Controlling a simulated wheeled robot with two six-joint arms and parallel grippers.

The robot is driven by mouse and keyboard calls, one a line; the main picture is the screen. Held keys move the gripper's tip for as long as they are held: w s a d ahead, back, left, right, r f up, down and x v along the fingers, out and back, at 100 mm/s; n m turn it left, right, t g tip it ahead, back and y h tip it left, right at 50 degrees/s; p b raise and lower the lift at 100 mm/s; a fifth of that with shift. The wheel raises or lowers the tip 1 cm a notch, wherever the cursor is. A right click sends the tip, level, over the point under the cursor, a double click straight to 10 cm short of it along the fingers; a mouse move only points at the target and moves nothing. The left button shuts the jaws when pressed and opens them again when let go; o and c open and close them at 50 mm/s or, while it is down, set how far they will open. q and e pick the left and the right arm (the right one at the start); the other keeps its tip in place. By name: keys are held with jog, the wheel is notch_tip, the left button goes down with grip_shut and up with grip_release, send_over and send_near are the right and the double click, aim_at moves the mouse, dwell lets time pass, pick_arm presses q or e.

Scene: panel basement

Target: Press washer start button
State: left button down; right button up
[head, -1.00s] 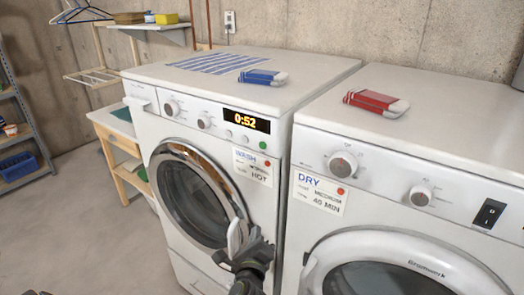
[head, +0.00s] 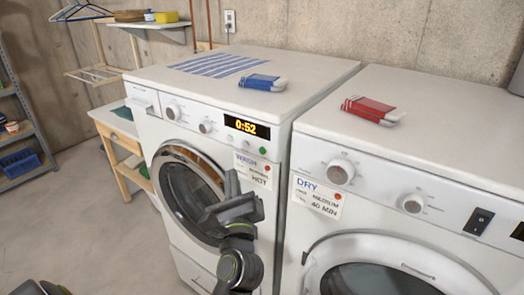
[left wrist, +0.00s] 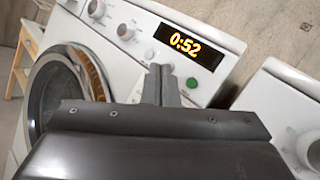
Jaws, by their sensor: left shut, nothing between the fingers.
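The washer (head: 215,135) is the white front-loader on the left. Its panel has a lit display (head: 246,127) reading 0:52 and a round green button (head: 263,151) below the display's right end. The green button also shows in the left wrist view (left wrist: 193,83), just right of my fingertips. My left gripper (head: 232,180) is shut and empty, in front of the washer's door edge, lower and left of the green button in the head view. In the left wrist view its fingers (left wrist: 160,78) point up at the panel. I cannot tell any contact. My right gripper is not in view.
A dryer (head: 410,175) stands close on the right. A WASH card (head: 252,170) is below the panel. A wooden table (head: 125,150) stands to the left; open floor lies in front.

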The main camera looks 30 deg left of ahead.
aim_at(262, 151)
pick_arm(q)
jog(key=shift+w, duration=0.1)
jog(key=shift+w+d+b, duration=0.2)
jog(key=shift+w+b, duration=0.3)
jog(key=shift+w, duration=1.7)
jog(key=shift+w+d+b, duration=0.15)
jog(key=shift+w+b, duration=0.35)
jog(key=shift+w, duration=1.65)
jog(key=shift+w, duration=0.4)
